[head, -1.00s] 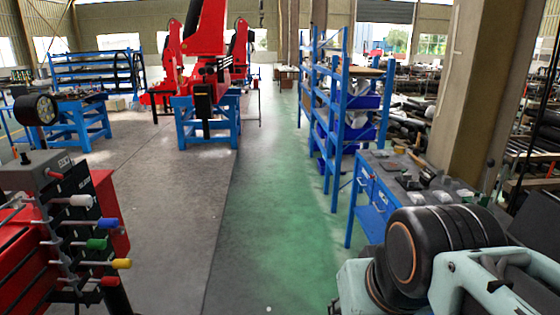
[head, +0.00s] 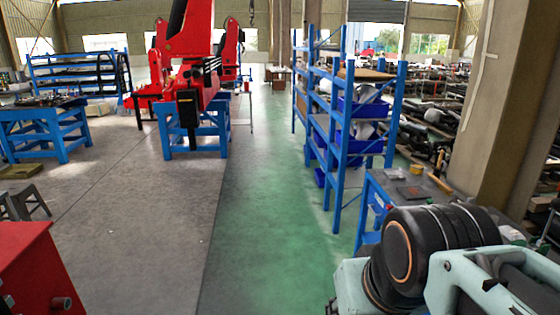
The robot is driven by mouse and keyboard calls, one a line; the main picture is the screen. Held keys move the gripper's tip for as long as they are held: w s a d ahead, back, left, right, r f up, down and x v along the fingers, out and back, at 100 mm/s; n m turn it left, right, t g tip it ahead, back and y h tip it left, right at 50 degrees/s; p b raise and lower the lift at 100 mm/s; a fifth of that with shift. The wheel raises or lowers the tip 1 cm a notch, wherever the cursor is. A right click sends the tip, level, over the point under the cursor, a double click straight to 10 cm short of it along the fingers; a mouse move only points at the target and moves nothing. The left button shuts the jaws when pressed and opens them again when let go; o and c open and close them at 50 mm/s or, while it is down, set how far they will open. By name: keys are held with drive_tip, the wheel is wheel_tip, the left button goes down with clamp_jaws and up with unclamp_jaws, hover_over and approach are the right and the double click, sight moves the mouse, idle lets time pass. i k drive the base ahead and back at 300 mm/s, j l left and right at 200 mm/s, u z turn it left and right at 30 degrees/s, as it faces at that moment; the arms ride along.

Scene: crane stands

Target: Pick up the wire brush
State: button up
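I cannot make out the wire brush for sure in the head view. A blue workbench (head: 370,211) stands at the right, partly hidden behind my own arm. Small items lie on its grey top, among them a yellowish-brown piece (head: 440,183) and a reddish flat piece (head: 411,193). They are too small to name. My folded arm fills the lower right corner. My gripper is not in view.
A blue shelf rack (head: 342,150) with blue bins stands beyond the workbench, near a concrete pillar (head: 497,110). A red crane on a blue stand (head: 195,140) is ahead left. A red cabinet (head: 38,270) is close at lower left. The green floor lane (head: 262,220) is clear.

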sight(443, 187)
drive_tip(key=i+j+z, duration=0.2)
drive_tip(key=i, duration=0.25)
drive_tip(key=i+j+z, duration=0.15)
drive_tip(key=i+j, duration=0.15)
drive_tip(key=i, duration=0.15)
drive_tip(key=i+j+z, duration=0.2)
drive_tip(key=z, duration=0.15)
drive_tip(key=i+j+z, duration=0.15)
drive_tip(key=j+z, duration=0.15)
drive_tip(key=j, duration=0.2)
drive_tip(key=i+j+z, duration=0.15)
drive_tip(key=j+z, duration=0.2)
drive_tip(key=i+j+z, duration=0.1)
drive_tip(key=j+z, duration=0.2)
drive_tip(key=j, duration=0.2)
drive_tip(key=j+z, duration=0.6)
drive_tip(key=j, duration=0.35)
drive_tip(key=k+j+z, duration=0.2)
drive_tip(key=j, duration=0.4)
drive_tip(key=i+j, duration=0.1)
drive_tip(key=i, duration=0.25)
drive_tip(key=i+j, duration=0.1)
drive_tip(key=i, duration=0.25)
